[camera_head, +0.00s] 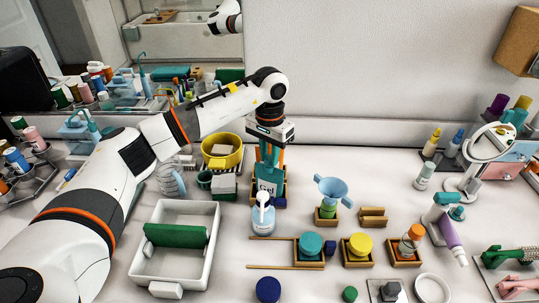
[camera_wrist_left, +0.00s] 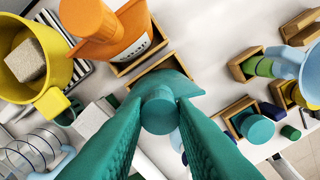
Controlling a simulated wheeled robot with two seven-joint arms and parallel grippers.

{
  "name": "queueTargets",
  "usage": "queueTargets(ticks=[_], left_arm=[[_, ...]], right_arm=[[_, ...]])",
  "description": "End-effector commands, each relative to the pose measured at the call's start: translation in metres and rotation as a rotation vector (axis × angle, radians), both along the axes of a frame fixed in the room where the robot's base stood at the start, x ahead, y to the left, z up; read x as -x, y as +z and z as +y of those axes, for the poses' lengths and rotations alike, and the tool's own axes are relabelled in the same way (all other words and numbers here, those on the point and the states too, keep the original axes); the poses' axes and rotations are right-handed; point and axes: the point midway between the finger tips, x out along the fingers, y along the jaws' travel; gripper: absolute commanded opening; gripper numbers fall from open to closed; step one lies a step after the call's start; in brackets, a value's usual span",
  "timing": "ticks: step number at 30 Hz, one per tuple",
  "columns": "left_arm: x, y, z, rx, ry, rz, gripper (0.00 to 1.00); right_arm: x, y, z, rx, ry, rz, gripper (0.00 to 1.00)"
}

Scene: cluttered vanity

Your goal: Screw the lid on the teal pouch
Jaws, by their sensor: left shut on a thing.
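My left gripper (camera_head: 268,160) points down from above, near the centre of the head view. In the left wrist view its teal fingers (camera_wrist_left: 160,108) are shut on a small round teal lid (camera_wrist_left: 159,115). The teal pouch (camera_wrist_left: 168,84) shows as a fan-shaped edge directly behind the lid, most of it hidden. In the head view the pouch (camera_head: 267,183) stands upright with a white label, partly behind a white pump bottle (camera_head: 262,216). The lid appears over the pouch's top; I cannot tell whether it touches the spout. My right gripper is not in view.
An orange pouch (camera_wrist_left: 105,35) stands close beside, in a wooden holder. A yellow pot (camera_head: 222,150) is to the left and a white bin (camera_head: 210,250) in front left. A blue funnel (camera_head: 331,187) and several small wooden trays with a teal jar (camera_head: 311,244) are right.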

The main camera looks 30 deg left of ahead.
Motion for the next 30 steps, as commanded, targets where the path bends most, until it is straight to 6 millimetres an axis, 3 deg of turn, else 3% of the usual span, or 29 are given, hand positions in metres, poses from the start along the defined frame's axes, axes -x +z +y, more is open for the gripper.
queueTargets(ticks=[1, 5, 17, 30], left_arm=[[0.000, 0.000, 0.000, 0.000, 0.001, -0.001, 0.28], [0.000, 0.000, 0.000, 0.000, 0.002, -0.001, 0.49], [-0.001, 0.009, 0.000, -0.001, 0.003, -0.003, 0.49], [-0.001, 0.095, 0.000, 0.000, 0.002, -0.004, 0.49]], right_arm=[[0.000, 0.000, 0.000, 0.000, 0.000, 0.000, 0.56], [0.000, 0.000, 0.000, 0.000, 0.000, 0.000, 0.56], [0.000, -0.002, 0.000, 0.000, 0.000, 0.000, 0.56], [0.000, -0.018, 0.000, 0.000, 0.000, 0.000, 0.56]])
